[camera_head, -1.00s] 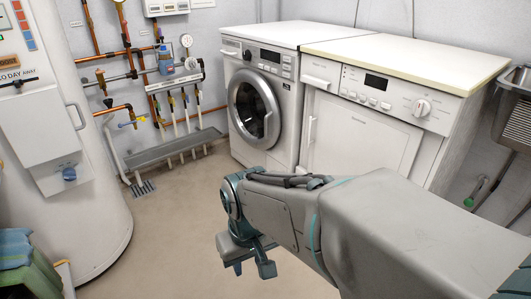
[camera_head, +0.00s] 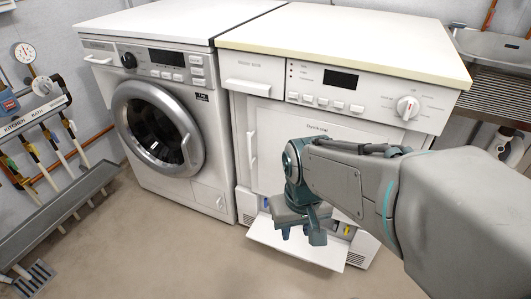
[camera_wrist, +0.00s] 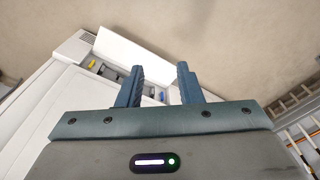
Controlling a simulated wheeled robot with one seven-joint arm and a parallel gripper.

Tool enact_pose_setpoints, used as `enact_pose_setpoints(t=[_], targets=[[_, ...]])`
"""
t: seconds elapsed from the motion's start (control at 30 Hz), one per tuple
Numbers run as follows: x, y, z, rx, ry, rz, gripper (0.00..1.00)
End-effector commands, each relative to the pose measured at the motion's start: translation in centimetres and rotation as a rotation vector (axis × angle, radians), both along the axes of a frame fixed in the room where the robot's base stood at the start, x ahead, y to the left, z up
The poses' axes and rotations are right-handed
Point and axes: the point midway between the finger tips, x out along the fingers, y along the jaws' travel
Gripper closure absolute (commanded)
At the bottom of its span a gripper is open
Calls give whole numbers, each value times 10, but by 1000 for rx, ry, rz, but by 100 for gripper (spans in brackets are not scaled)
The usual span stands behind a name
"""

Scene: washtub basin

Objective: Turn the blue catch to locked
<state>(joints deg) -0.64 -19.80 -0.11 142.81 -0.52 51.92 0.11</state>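A small blue part (camera_head: 265,203), possibly the blue catch, shows at the left end of the low recess behind the dropped flap (camera_head: 290,247) of the right-hand white machine. In the wrist view a small blue part (camera_wrist: 161,96) shows between the finger bases. Its shape and setting are too small to tell. My gripper (camera_head: 301,236) is above the flap, in front of the recess, and hides its middle. In the wrist view my gripper (camera_wrist: 160,69) has its fingers apart with nothing held between them.
A yellow part (camera_head: 347,229) shows at the recess's right end. The white machine (camera_head: 330,80) stands beside a silver front-loading washer (camera_head: 160,130). A grey trough (camera_head: 60,215) and pipes are at the left, a metal rack (camera_head: 495,90) at the right. Floor in front is clear.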

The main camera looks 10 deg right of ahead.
Motion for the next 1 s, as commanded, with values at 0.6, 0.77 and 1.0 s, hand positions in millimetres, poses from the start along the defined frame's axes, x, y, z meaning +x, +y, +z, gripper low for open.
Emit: enact_pose_setpoints(t=[0.6,0.77,1.0], targets=[[102,-24,-65,-437,392,419,67],[133,-23,-93,-596,483,560,67],[176,-16,-142,-856,594,783,67]])
